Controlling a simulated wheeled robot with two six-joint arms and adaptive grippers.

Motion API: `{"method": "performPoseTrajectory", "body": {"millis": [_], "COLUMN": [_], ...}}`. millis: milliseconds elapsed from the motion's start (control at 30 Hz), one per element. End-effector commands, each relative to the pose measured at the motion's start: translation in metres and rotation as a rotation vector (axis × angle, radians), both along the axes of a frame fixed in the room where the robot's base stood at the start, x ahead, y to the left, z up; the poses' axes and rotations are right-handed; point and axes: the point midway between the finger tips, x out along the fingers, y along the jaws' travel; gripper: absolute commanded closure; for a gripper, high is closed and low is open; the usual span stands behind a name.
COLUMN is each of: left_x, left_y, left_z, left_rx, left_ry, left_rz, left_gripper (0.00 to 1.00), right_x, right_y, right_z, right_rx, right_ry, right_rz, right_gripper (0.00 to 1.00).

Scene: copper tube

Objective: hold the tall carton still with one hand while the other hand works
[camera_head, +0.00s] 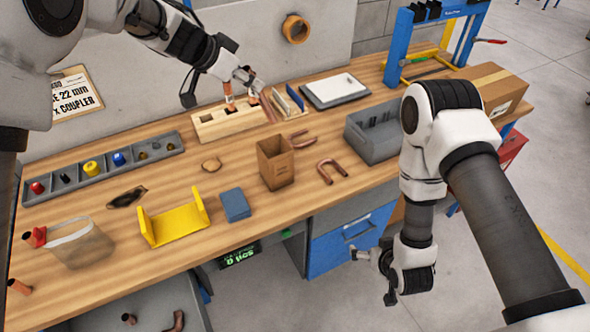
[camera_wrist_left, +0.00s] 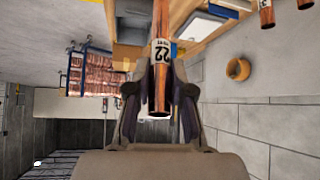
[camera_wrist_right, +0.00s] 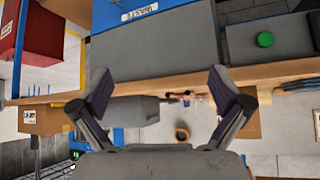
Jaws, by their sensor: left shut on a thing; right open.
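The tall carton (camera_head: 275,165), brown and open-topped, stands upright on the workbench near the middle of the head view. Neither gripper touches it. My left gripper (camera_head: 242,84) is behind it to the left, above a light wooden block (camera_head: 212,129). In the left wrist view my left gripper (camera_wrist_left: 160,103) is shut on a copper tube (camera_wrist_left: 161,75) with a white label reading 22. My right gripper (camera_head: 373,277) is off the bench's front edge, low and right of the carton. It is open and empty in the right wrist view (camera_wrist_right: 160,92).
A copper U-bend (camera_head: 331,171) lies right of the carton. A blue box (camera_head: 235,205) and yellow bracket (camera_head: 176,224) lie to its left. A grey bin (camera_head: 372,135) stands to its right. A blue drawer (camera_head: 345,245) is below the bench, near my right gripper.

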Motion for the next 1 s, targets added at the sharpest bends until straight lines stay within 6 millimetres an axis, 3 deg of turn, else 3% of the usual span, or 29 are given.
{"method": "performPoseTrajectory", "body": {"millis": [33, 100, 200, 300, 400, 500, 667, 1000], "left_x": [0.0, 0.0, 0.0, 0.0, 0.0, 0.0, 0.0, 0.0], "left_y": [0.0, 0.0, 0.0, 0.0, 0.0, 0.0, 0.0, 0.0], "left_z": [0.0, 0.0, 0.0, 0.0, 0.0, 0.0, 0.0, 0.0], "left_rx": [0.0, 0.0, 0.0, 0.0, 0.0, 0.0, 0.0, 0.0], "left_ry": [0.0, 0.0, 0.0, 0.0, 0.0, 0.0, 0.0, 0.0], "left_rz": [0.0, 0.0, 0.0, 0.0, 0.0, 0.0, 0.0, 0.0], "left_gripper": [1.0, 1.0, 1.0, 1.0, 1.0, 1.0, 1.0, 1.0], "right_x": [0.032, 0.072, 0.119, 0.148, 0.159, 0.157, 0.163, 0.228], "right_y": [0.012, 0.033, 0.071, 0.115, 0.155, 0.179, 0.189, 0.219], "right_z": [0.012, 0.034, 0.071, 0.106, 0.124, 0.126, 0.125, 0.124], "right_rx": [0.008, 0.026, 0.066, 0.115, 0.153, 0.168, 0.171, 0.17], "right_ry": [-0.123, -0.298, -0.543, -0.74, -0.84, -0.854, -0.85, -0.849], "right_rz": [0.031, 0.077, 0.155, 0.237, 0.309, 0.354, 0.368, 0.365], "right_gripper": [0.0, 0.0, 0.0, 0.0, 0.0, 0.0, 0.0, 0.0]}}
